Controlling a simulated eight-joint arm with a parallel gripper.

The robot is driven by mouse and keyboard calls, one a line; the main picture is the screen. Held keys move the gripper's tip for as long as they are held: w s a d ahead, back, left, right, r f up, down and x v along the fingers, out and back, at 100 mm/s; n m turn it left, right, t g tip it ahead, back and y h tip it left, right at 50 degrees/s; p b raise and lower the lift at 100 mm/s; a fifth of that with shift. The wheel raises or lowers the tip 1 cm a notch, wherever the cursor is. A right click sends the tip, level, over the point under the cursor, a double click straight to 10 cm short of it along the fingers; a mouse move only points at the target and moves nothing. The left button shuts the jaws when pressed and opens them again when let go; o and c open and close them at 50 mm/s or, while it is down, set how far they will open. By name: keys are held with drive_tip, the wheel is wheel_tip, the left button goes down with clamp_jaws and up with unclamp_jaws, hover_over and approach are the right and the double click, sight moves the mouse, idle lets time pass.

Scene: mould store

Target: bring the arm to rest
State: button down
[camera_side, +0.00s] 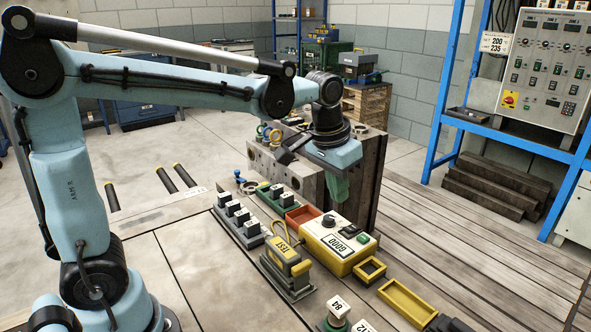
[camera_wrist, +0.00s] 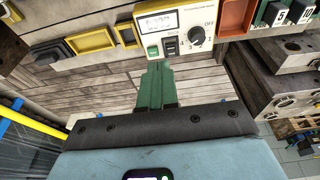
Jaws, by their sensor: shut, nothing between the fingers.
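My gripper (camera_side: 336,200) hangs at the end of my arm, pointing down, beside the steel mould block and above the far side of the bench. Its green fingers are together with nothing between them. In the wrist view my gripper (camera_wrist: 156,68) shows as two green fingers side by side, shut, with planks behind them. The yellow tester box (camera_side: 338,248), with a green GOOD label, stands nearer the side camera than the fingers. In the wrist view the tester box (camera_wrist: 150,42) shows its meter and OFF knob past the fingertips.
The steel mould block (camera_side: 293,177) stands close to my wrist. An orange tray (camera_side: 303,217), a yellow TEST unit (camera_side: 285,262) and a rack of numbered blocks (camera_side: 238,222) occupy the bench. A yellow tray (camera_side: 407,303) lies at the right. The plank floor (camera_side: 465,240) beyond is bare.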

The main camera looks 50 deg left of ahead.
drive_tip(key=s+a+f+t, duration=0.1)
drive_tip(key=s, duration=0.2)
drive_tip(key=s+f+t, duration=0.1)
drive_tip(key=s+t, duration=0.1)
drive_tip(key=s, duration=0.2)
drive_tip(key=s+a+f+t, duration=0.1)
drive_tip(key=s, duration=0.3)
drive_tip(key=shift+s+a+f+t, duration=0.1)
drive_tip(key=shift+s+a+t, duration=0.15)
drive_tip(key=shift+a+t, duration=0.05)
drive_tip(key=c, duration=1.8)
unclamp_jaws()
drive_tip(key=shift+c, duration=0.2)
